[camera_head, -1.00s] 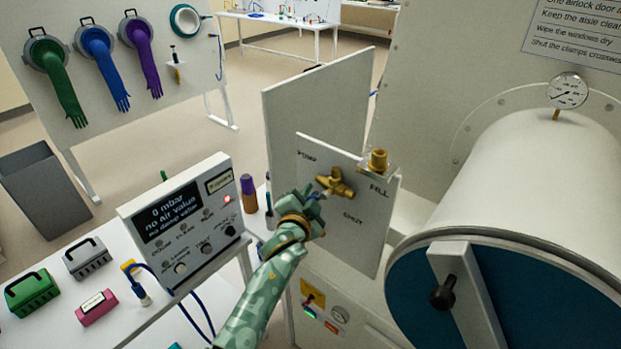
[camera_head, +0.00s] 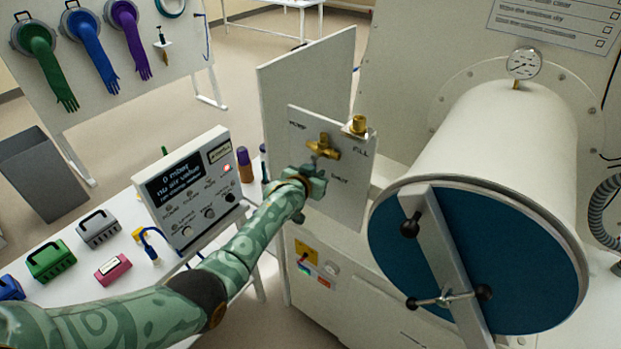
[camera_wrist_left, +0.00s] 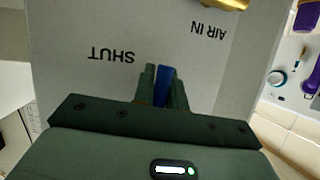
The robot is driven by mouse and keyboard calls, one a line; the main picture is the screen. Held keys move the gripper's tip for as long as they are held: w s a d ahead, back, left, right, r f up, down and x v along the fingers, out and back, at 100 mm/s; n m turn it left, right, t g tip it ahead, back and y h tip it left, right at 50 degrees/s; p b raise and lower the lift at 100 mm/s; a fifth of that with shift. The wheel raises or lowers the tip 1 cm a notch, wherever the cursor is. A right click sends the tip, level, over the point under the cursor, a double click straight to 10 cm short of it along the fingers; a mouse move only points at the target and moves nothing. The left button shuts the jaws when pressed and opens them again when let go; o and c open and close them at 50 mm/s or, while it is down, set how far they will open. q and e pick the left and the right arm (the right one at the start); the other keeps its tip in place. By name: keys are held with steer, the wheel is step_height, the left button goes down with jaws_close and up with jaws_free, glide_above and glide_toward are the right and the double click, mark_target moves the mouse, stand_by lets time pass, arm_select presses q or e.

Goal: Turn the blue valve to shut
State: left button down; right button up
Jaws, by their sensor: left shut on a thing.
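The brass valve body (camera_head: 323,147) sits on a pale upright panel (camera_head: 338,195) marked PUMP, FILL and SHUT. My left gripper (camera_head: 314,172) is just below the valve, in front of the panel. In the left wrist view my left gripper (camera_wrist_left: 162,86) is shut on the blue valve handle (camera_wrist_left: 162,84), a narrow blue bar between the two fingers. The words SHUT and AIR IN appear upside down there, with SHUT left of the fingers. A bit of brass (camera_wrist_left: 226,4) shows at the top. In the head view the gripper mostly hides the handle. My right gripper is not in view.
The large white airlock cylinder (camera_head: 505,130) with its blue door (camera_head: 530,250) stands close right of the panel. The control box (camera_head: 190,190) is left on a white table, with a green case (camera_head: 50,262) and pink block (camera_head: 113,268). A brass fitting (camera_head: 357,125) tops the panel.

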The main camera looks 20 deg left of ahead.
arm_select(q)
steer(key=shift+d, duration=0.15)
stand_by(0.5)
steer(key=c, duration=1.4)
jaws_free()
steer(key=shift+c, duration=0.2)
steer(key=shift+s, duration=0.1)
